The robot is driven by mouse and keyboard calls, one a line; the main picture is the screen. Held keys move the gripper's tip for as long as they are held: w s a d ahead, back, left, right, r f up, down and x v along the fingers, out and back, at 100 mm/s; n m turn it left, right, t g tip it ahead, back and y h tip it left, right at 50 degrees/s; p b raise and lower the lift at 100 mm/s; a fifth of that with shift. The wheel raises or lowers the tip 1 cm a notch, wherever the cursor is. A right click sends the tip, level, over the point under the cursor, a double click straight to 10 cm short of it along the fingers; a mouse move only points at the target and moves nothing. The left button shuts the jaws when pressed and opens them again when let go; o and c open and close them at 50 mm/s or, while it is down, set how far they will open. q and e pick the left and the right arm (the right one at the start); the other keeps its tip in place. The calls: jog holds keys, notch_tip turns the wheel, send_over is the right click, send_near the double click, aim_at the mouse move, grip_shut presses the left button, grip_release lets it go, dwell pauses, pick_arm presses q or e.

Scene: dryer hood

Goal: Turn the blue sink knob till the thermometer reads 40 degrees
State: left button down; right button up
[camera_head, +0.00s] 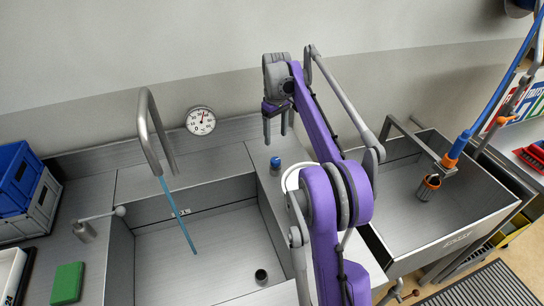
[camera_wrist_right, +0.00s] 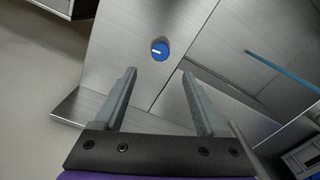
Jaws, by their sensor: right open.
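The blue sink knob (camera_head: 276,163) sits on the metal ledge right of the left basin. It also shows in the right wrist view (camera_wrist_right: 160,50), with a white mark on its face. My right gripper (camera_head: 276,138) is open and empty, above the knob in the head view. In the wrist view its fingertips (camera_wrist_right: 159,76) are spread apart, with the knob beyond them and not touched. The numbers are too small to read surely. My left gripper is not in view.
A metal faucet (camera_head: 150,130) pours a blue water stream (camera_head: 178,215) into the left basin (camera_head: 150,262). A lever handle (camera_head: 85,229) stands left of it. Blue and grey crates (camera_head: 35,215) and a green block (camera_head: 67,283) lie at left. Another basin (camera_head: 440,232) is at right.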

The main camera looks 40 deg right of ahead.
aim_at(275, 160)
notch_tip(275, 160, down, 10)
jog(key=shift+f+b, duration=0.2)
jog(key=shift+b, duration=0.15)
grip_shut()
dwell(0.4)
